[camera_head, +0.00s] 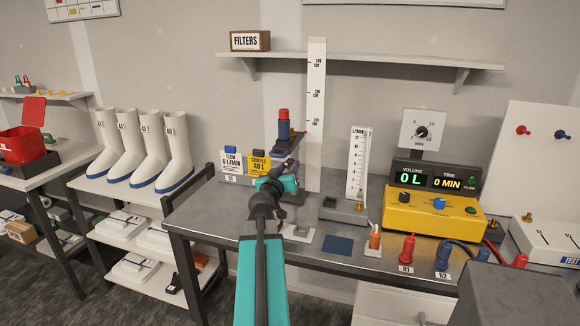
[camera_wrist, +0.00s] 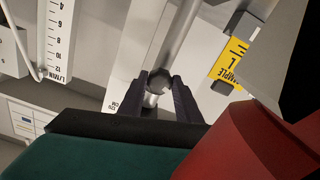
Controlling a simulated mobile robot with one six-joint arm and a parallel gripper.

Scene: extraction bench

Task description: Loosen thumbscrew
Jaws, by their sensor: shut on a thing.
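My gripper (camera_wrist: 159,88) is shut on a small round metal part, which I take to be the thumbscrew (camera_wrist: 153,99), between its two dark fingers in the wrist view. The fingers hide most of it. Behind it runs a grey metal post (camera_wrist: 178,35) beside a tall white scale board (camera_wrist: 138,45). A red and dark blue cylinder (camera_head: 283,114) stands just above my wrist and looms large and red in the wrist view (camera_wrist: 235,145).
Yellow sample card (camera_head: 259,165) and white flow card (camera_head: 231,163) stand left of my wrist. A flow meter (camera_head: 357,165) and a yellow pump unit (camera_head: 430,212) stand to the right. A shelf (camera_head: 390,60) with a filters box (camera_head: 250,41) is above. The front bench (camera_head: 215,225) is partly clear.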

